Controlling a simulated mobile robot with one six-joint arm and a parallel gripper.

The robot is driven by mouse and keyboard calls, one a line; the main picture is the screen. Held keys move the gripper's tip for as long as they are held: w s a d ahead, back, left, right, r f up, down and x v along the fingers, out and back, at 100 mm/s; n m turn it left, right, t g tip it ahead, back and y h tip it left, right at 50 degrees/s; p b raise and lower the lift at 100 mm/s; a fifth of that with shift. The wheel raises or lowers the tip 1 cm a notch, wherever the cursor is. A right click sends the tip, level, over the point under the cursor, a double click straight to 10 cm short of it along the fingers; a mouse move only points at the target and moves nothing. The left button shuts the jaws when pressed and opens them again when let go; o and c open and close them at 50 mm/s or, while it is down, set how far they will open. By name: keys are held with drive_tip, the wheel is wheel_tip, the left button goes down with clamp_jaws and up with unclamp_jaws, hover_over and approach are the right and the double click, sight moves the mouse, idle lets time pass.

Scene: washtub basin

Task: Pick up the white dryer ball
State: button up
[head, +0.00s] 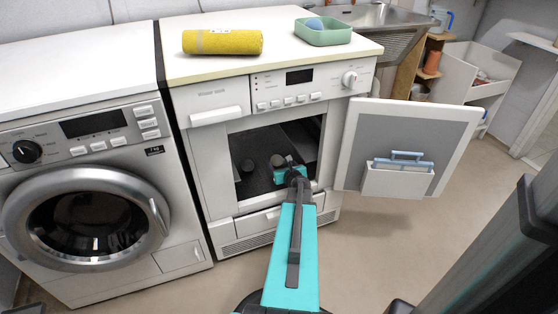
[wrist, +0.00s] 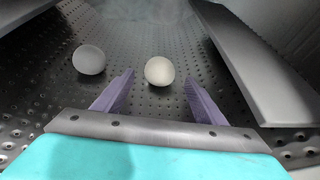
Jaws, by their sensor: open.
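The white dryer ball (wrist: 159,70) lies on the perforated drum floor in the wrist view. It sits between and just beyond the tips of my gripper (wrist: 157,83), whose two purple fingers are apart and empty. A second, greyer ball (wrist: 89,59) lies to the left, outside the fingers. In the head view two dim balls show inside the open dryer (head: 221,150): one at left (head: 248,165) and one (head: 277,160) beside my gripper (head: 287,172), which reaches in through the doorway. The fingertips are hard to make out there.
A raised drum vane (wrist: 255,65) runs along the right in the wrist view. The dryer door (head: 405,140) stands open to the right, with a pocket on its inside. A yellow roll (head: 222,42) and a green tray (head: 323,36) sit on top.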

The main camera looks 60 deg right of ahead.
sight(279, 162)
drive_tip(key=shift+b+x, duration=0.95)
drive_tip(key=shift+x, duration=1.65)
drive_tip(key=shift+r, duration=0.1)
drive_tip(key=shift+c, duration=0.2)
drive_tip(key=c, duration=1.1)
